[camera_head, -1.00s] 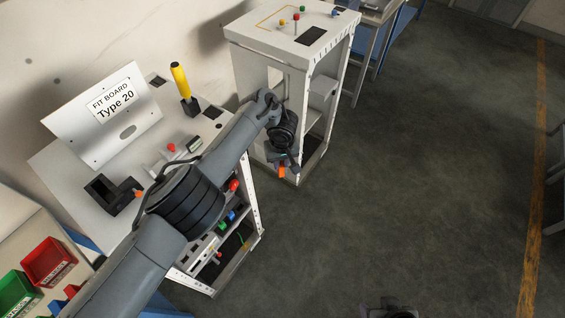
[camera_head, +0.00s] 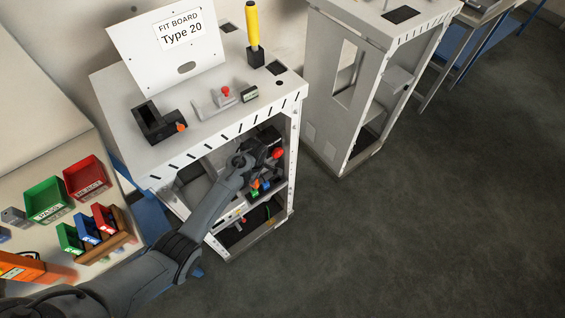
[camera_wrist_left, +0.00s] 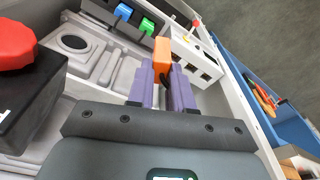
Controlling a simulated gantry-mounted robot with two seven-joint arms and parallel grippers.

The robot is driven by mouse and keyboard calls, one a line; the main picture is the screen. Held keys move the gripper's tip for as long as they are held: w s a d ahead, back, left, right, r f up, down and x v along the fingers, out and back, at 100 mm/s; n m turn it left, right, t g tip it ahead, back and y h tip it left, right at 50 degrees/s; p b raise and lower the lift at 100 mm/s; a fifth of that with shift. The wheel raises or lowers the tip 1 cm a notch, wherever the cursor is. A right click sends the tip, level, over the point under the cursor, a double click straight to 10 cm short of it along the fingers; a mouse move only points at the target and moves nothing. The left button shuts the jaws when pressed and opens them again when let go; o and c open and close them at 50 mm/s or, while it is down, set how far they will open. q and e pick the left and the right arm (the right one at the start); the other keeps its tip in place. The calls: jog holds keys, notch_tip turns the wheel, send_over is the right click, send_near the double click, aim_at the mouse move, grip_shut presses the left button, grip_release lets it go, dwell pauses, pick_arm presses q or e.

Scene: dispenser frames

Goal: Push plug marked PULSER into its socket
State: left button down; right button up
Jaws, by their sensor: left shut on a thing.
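My left gripper (camera_wrist_left: 162,88) shows in the left wrist view with two purple fingers shut on an orange plug (camera_wrist_left: 162,52). No marking on the plug can be read. The plug is beside a white block (camera_wrist_left: 196,58) with several dark openings; whether it touches the block I cannot tell. A blue plug (camera_wrist_left: 124,12) and a green plug (camera_wrist_left: 147,25) are at the top, on a grey strip. In the head view my left arm reaches into the dispenser frame under its top, and the fingers cannot be made out. My right gripper is out of view.
A black box with a red knob (camera_wrist_left: 12,45) stands close on the left in the wrist view. The frame's white top (camera_head: 205,130) overhangs the arm. A second white frame (camera_head: 335,100) stands to the right. Bins, including a green one (camera_head: 45,198), are at left.

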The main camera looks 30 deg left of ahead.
pick_arm(q)
jog(key=s+a+f+n+g+p, duration=0.1)
jog(key=s+a+n, duration=0.3)
jog(key=a, duration=0.3)
jog(key=s+a+f+n+p, duration=0.2)
jog(key=s+a+n, duration=0.2)
jog(key=a, duration=0.2)
jog(key=s+a+f+n, duration=0.2)
jog(key=s+n, duration=0.3)
jog(key=s, duration=0.2)
jog(key=shift+s+f+h+p, duration=0.3)
jog(key=shift+f+h+p, duration=0.05)
jog(key=shift+h+p, duration=0.1)
jog(key=shift+r, duration=0.1)
notch_tip(320, 180, down, 6)
jog(key=b, duration=0.4)
jog(key=shift+w, duration=0.1)
dwell(0.5)
dwell(0.7)
